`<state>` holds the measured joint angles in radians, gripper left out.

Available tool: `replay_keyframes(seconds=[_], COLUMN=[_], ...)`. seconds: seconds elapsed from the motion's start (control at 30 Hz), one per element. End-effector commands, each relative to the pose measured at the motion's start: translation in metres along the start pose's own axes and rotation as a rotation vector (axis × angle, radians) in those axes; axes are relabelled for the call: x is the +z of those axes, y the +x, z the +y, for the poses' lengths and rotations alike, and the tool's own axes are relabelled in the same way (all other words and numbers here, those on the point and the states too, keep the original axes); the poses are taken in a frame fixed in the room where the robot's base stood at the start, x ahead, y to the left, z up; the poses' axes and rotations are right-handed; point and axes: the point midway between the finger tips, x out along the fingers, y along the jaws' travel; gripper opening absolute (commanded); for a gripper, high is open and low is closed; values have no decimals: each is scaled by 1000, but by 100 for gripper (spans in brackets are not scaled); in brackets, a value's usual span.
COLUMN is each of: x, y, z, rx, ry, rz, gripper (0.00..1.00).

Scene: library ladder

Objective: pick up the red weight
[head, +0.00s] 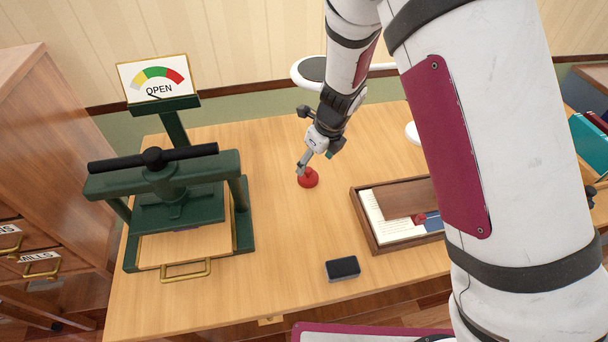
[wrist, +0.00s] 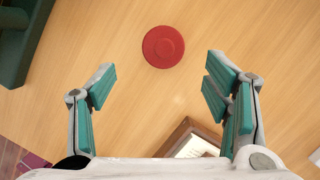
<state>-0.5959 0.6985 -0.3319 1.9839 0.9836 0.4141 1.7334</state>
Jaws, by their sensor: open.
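The red weight (head: 308,178) is a small round piece standing on the wooden table, between the green press and the wooden tray. In the wrist view it is a red disc (wrist: 163,46) with a raised round centre, seen from above. My gripper (head: 303,168) is just above and beside the weight in the head view. In the wrist view my gripper (wrist: 158,85) is open and empty, its teal pads wide apart. The weight lies beyond the fingertips there, roughly centred between them. I cannot tell whether a finger touches it.
A green press (head: 180,195) with an OPEN dial (head: 158,78) stands at the left. A wooden tray (head: 366,222) with papers and a small red-knobbed item lies to the right. A dark block (head: 342,268) sits near the front edge. The table around the weight is clear.

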Motion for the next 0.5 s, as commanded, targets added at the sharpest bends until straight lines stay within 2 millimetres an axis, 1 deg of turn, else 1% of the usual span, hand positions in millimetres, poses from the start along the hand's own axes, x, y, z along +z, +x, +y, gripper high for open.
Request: replay_keyframes(seconds=[0.33, 0.5], x=[1, 3], y=[34, 59], z=[-2, -4], rx=[-1, 1], ry=[4, 4], rz=[2, 3], gripper=[70, 70])
